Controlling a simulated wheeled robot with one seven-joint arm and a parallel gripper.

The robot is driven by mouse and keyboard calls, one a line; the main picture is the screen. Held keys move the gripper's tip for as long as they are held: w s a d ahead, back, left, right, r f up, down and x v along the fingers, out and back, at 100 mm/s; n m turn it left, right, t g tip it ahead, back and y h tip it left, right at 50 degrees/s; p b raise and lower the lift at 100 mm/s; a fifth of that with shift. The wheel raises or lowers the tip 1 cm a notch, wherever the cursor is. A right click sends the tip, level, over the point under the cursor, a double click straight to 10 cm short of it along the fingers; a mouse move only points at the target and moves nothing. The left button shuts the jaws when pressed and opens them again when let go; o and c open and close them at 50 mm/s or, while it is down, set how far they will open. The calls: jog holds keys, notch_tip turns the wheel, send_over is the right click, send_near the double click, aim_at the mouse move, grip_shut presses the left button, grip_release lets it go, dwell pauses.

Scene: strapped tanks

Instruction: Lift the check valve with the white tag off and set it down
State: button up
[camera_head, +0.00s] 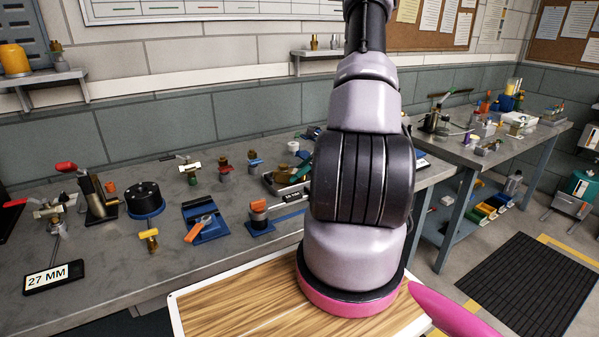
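Several small valves and fittings stand on the grey workbench (120,240). A small fitting with a whitish band or tag (190,168) stands toward the back of the bench, left of my arm. Another fitting with pale parts (52,208) is at the far left, behind the 27 MM sign. I cannot tell which of these is the check valve with the white tag. My arm fills the middle of the view and hides part of the bench. My gripper does not show, so I cannot see its fingers or anything held.
A wood-topped tray or board (235,300) with a white rim lies in front. A black round part (145,198), a blue block with an orange handle (206,222) and the 27 MM sign (53,278) crowd the bench. A second bench (470,150) stands right.

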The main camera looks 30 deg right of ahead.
jog(key=shift+s, duration=0.1)
jog(key=v, duration=1)
jog(key=shift+d+r, duration=0.25)
jog(key=shift+r, duration=0.05)
jog(key=shift+s, duration=0.1)
jog(key=s+a+r+n+g+h, duration=0.1)
jog(key=a+r+n+g, duration=0.1)
jog(key=a+r+n, duration=1.15)
jog(key=s+a+r+n+t+h, duration=0.1)
jog(key=s+a+r+n, duration=0.3)
jog(key=r, duration=0.5)
jog(key=s+a+r+n+t+h, duration=0.1)
jog(key=s+a+r+n+h, duration=0.1)
jog(key=s+a+r+n, duration=0.3)
jog(key=s+a+r, duration=0.4)
jog(key=s, duration=0.2)
jog(key=shift+s+a+t, duration=0.25)
jog(key=shift+t, duration=0.15)
